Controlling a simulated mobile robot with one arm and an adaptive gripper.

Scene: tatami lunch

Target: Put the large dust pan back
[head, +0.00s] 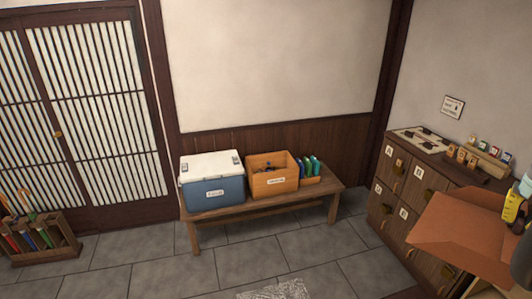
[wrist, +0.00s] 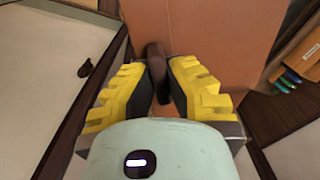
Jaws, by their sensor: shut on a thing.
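The large dust pan (head: 455,238) is a wide orange-brown pan at the right of the head view, held up in the air in front of the cabinet. In the wrist view its orange pan (wrist: 200,30) fills the top middle, with a dark handle (wrist: 155,62) running down between my fingers. My gripper (wrist: 158,78) has yellow ridged fingers and is shut on that handle. In the head view my gripper (head: 516,205) shows partly at the right edge. The handle's lower end is hidden between the fingers.
A low bench (head: 265,200) carries a blue-and-white cooler (head: 213,190), a wooden box (head: 272,182) and small coloured items. An umbrella stand (head: 40,245) is at left. Grey tile floor (head: 235,260) is mostly clear.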

